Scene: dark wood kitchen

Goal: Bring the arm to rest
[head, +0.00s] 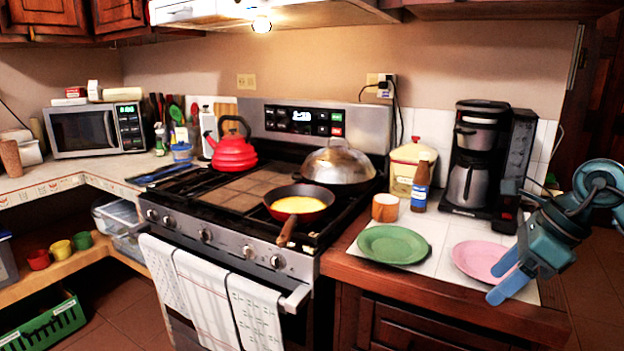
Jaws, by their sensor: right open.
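My right gripper (502,278) is at the right of the head view, its blue fingers apart with nothing between them. It hangs in front of the pink plate (478,257) and covers part of that plate's right side. Whether it touches the plate cannot be told. The right arm comes in from the right edge of the view. My left gripper is not in view.
The stove (215,232) holds a red kettle (232,153), a frying pan (299,204) with yellow food, and a lidded pan (338,163). A green plate (393,245), a brown bottle (420,188) and a coffee maker (475,150) stand on the right counter.

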